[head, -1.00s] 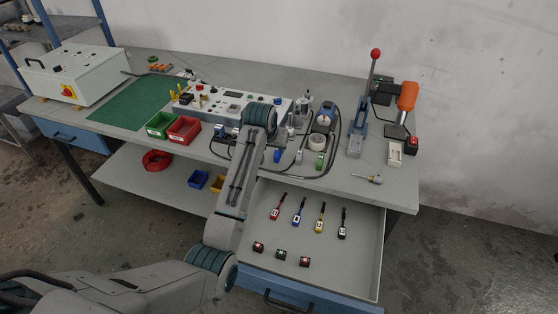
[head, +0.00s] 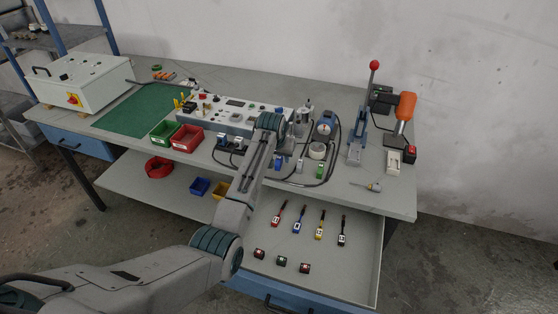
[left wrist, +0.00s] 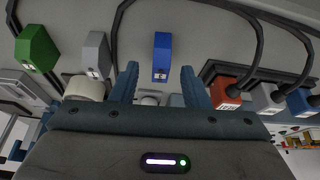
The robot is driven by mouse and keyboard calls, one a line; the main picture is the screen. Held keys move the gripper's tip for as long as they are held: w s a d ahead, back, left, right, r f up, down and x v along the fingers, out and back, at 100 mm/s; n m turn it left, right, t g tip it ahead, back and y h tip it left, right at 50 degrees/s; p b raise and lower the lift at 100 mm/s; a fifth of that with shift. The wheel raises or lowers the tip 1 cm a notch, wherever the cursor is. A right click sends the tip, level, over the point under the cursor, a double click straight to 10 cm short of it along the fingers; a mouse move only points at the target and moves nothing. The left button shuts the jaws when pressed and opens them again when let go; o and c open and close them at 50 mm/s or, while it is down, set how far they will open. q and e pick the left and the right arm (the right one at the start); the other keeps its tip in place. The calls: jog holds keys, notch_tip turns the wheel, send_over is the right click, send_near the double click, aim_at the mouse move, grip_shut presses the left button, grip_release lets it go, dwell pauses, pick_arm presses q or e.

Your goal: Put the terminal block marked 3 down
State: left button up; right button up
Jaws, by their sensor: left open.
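A blue block (left wrist: 162,52) with a small white label stands on the bench between the two fingers of my left gripper (left wrist: 158,70) in the left wrist view. The fingers are open, with a gap on each side of the block. The label is too small to read surely. A grey block (left wrist: 96,55) and a green block (left wrist: 37,48) stand to its left. In the head view the blue block (head: 278,163), grey block (head: 299,166) and green block (head: 320,171) stand in a row; my left wrist hides the fingers. My right gripper is not in view.
Black cables (head: 336,165) loop around the blocks. Orange, grey and blue plugs (left wrist: 228,92) are close right of the fingers. A control panel (head: 235,117) stands behind, a lever press (head: 357,145) to the right. The open drawer (head: 368,262) below holds several tools and small blocks.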

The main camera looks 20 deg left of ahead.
pick_arm(q)
jog(key=shift+x, duration=1)
grip_shut()
jog(key=shift+r, duration=0.1)
